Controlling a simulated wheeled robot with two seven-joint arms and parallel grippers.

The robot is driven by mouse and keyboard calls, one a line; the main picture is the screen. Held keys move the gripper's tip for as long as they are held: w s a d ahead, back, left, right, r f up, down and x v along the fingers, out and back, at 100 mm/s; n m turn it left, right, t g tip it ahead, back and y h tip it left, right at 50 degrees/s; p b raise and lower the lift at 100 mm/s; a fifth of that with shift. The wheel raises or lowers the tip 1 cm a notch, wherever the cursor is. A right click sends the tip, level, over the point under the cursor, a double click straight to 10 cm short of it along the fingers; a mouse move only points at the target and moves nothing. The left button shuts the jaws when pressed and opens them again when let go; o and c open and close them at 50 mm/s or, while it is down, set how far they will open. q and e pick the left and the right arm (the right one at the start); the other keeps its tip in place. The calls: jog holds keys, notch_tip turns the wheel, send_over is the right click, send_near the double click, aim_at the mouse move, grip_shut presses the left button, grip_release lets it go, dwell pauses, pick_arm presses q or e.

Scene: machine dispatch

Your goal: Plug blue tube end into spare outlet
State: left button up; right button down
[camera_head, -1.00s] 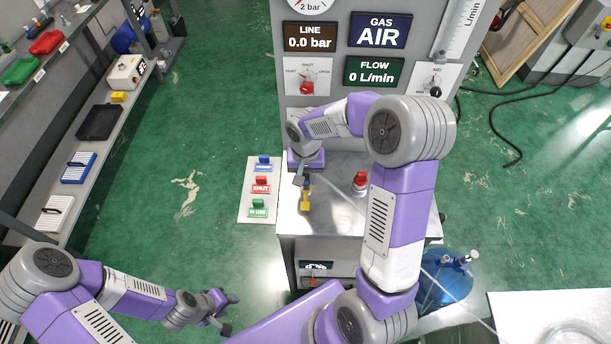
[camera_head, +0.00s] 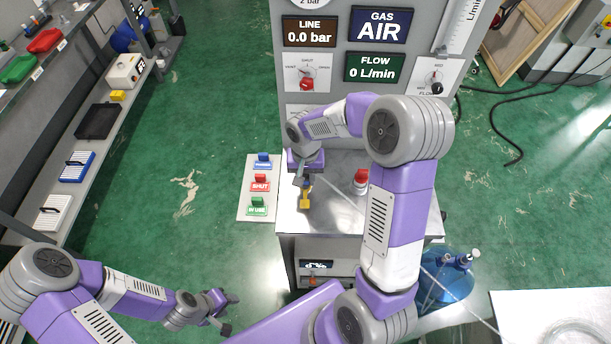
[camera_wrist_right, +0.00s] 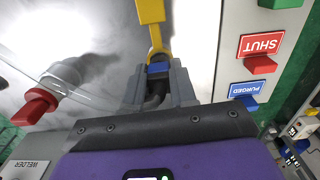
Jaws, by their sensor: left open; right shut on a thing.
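My right gripper (camera_head: 304,182) is low over the left part of the metal bench top (camera_head: 335,215). In the right wrist view its jaws are shut on a small blue piece (camera_wrist_right: 158,68), which looks like the blue tube end. A yellow piece (camera_wrist_right: 150,12) stands just beyond the blue one; it also shows in the head view (camera_head: 305,201). Whether blue and yellow are joined or only touch, I cannot tell. A thin clear tube crosses the bench toward the lower right. No spare outlet label is readable. My left gripper (camera_head: 229,311) is open and empty at lower left.
A plate with blue, red and green tags (camera_head: 258,190) lies left. The gauge panel (camera_head: 345,25) rises behind. A blue tank (camera_head: 446,285) stands at lower right.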

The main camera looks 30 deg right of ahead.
jog(key=shift+f+b, duration=0.3)
jog(key=shift+f, duration=0.15)
jog(key=shift+s+f, duration=0.1)
jog(key=shift+s, duration=0.05)
dwell(0.3)
jog(key=c, duration=0.8)
grip_release()
jog(key=shift+f, duration=0.1)
jog(key=o, duration=0.4)
jog(key=shift+c, duration=0.2)
jog(key=shift+r, duration=0.3)
jog(key=shift+r+p, duration=2.1)
jog(key=shift+r, duration=0.75)
jog(key=shift+f, duration=0.1)
